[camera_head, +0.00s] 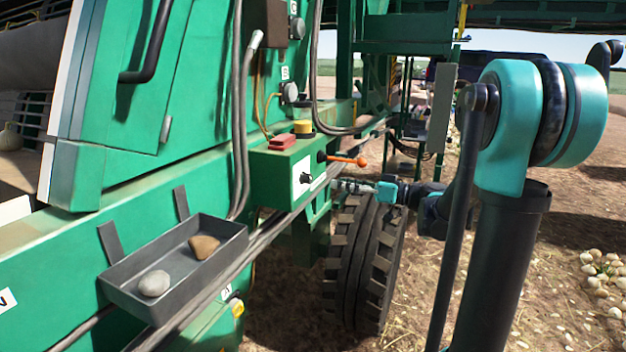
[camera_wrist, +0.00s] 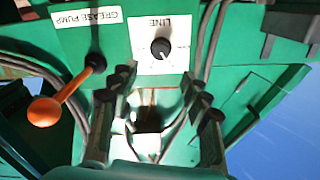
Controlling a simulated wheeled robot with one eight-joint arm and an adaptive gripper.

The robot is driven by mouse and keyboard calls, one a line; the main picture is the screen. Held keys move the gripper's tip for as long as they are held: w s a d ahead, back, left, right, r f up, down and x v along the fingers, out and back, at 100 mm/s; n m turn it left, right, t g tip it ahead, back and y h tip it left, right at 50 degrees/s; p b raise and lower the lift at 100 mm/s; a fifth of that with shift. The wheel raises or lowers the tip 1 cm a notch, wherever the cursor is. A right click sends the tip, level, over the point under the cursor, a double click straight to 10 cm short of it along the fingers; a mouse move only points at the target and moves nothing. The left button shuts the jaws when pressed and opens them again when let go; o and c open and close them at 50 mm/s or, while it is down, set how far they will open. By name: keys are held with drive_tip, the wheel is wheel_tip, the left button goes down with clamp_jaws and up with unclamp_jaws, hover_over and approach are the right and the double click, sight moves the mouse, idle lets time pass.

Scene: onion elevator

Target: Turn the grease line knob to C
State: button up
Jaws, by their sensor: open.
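The grease line knob (camera_wrist: 160,47) is a small black dial on a white plate (camera_wrist: 159,62) marked LINE, whose lettering appears upside down in the wrist view. A pale pointer mark shows on the knob, but the position letters are too small to read. In the head view the knob (camera_head: 305,178) is on the front of a green box (camera_head: 279,181). My gripper (camera_head: 338,185) is to the right of the box, pointing toward it. In the wrist view my gripper (camera_wrist: 160,98) is open and empty, its fingers apart and not touching the knob.
An orange-ended lever (camera_head: 346,160) marked GREASE PUMP sticks out beside the knob; it also shows in the wrist view (camera_wrist: 45,111). A red block (camera_head: 281,142) and a yellow-and-black part (camera_head: 303,128) sit on the box. A tray (camera_head: 215,272) with two stones and a tyre (camera_head: 365,262) are nearby.

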sight(311, 178)
drive_tip(key=x, duration=1)
drive_tip(key=shift+c, duration=0.6)
clamp_jaws()
